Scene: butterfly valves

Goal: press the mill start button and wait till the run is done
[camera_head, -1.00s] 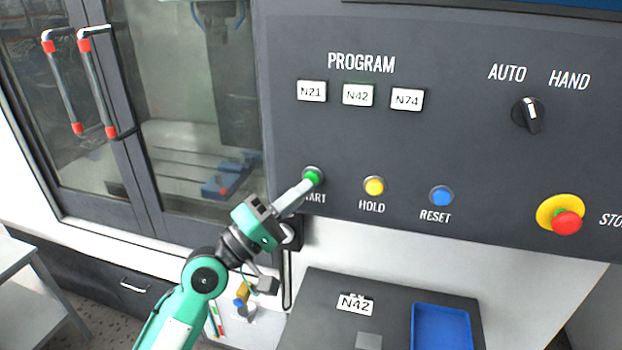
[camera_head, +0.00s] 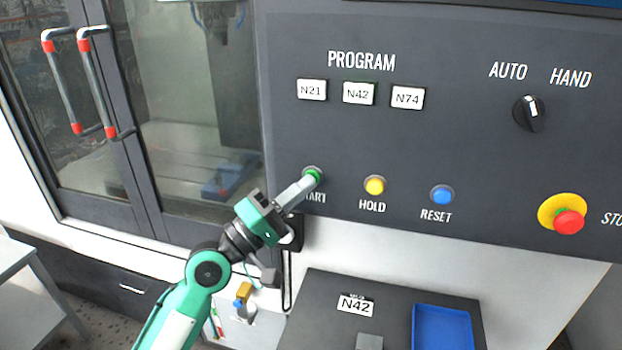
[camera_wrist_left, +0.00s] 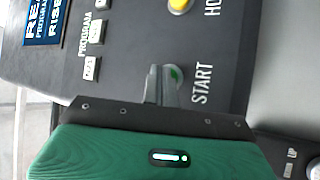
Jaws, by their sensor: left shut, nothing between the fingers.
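The green start button (camera_head: 313,172) is at the left of the control panel's button row, its START label partly hidden by my left gripper. My left gripper (camera_head: 306,185) is shut and empty, its fingertips at the button and covering its lower part. In the left wrist view, the shut fingers (camera_wrist_left: 162,84) point at the green button (camera_wrist_left: 176,73) beside START. Whether they touch or press it I cannot tell. The mill's glass doors (camera_head: 170,120) are shut. My right gripper is not in view.
The yellow hold button (camera_head: 375,185), blue reset button (camera_head: 442,195) and red stop button (camera_head: 569,222) lie to the right. The mode knob (camera_head: 529,113) is above them. A dark shelf with a blue tray (camera_head: 443,328) and an N42 card (camera_head: 356,303) is below.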

